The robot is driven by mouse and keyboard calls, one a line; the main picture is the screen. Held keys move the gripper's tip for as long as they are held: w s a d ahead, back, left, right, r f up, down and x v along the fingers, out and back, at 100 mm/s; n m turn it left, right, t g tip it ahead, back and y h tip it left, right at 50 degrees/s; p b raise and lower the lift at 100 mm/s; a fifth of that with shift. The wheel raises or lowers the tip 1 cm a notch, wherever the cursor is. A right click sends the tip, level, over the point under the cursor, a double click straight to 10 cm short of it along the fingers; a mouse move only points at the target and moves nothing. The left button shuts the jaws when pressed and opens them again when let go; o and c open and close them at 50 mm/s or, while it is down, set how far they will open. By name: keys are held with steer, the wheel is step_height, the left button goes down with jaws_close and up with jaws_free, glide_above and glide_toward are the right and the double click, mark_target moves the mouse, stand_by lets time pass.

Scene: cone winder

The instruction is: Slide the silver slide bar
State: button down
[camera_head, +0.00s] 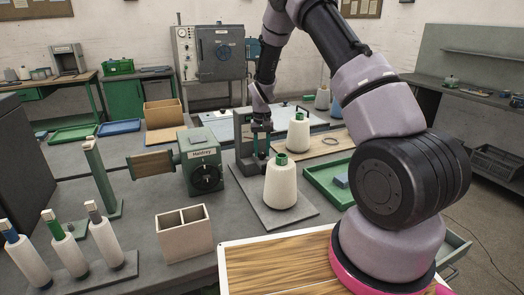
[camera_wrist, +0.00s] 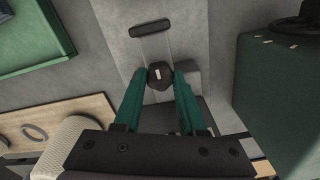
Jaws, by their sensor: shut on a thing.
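My gripper (camera_head: 262,126) points down beside the green machine labelled "Hanley" (camera_head: 200,160), behind a white cone (camera_head: 281,185). In the wrist view its two green fingers (camera_wrist: 160,72) close on either side of a dark knob (camera_wrist: 160,77) with a small pale mark on top. The knob sits over a grey plate (camera_wrist: 190,25). Thin pale lines run from near the knob to a dark crossbar (camera_wrist: 150,28) on that plate. I cannot make out the silver slide bar clearly; the fingers and palm may hide part of it.
The green machine also fills the right of the wrist view (camera_wrist: 275,90). A green tray (camera_head: 318,185) lies to the right of the cone. A second cone (camera_head: 298,133) stands on a wooden board behind. An open two-part box (camera_head: 184,240) stands in front.

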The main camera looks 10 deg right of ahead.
steer(key=shift+w+a, duration=0.15)
steer(key=shift+w, duration=0.7)
steer(key=shift+r, duration=0.1)
steer(key=shift+c, duration=2.4)
jaws_free()
steer(key=shift+w, duration=0.1)
step_height(320, 180, up, 11)
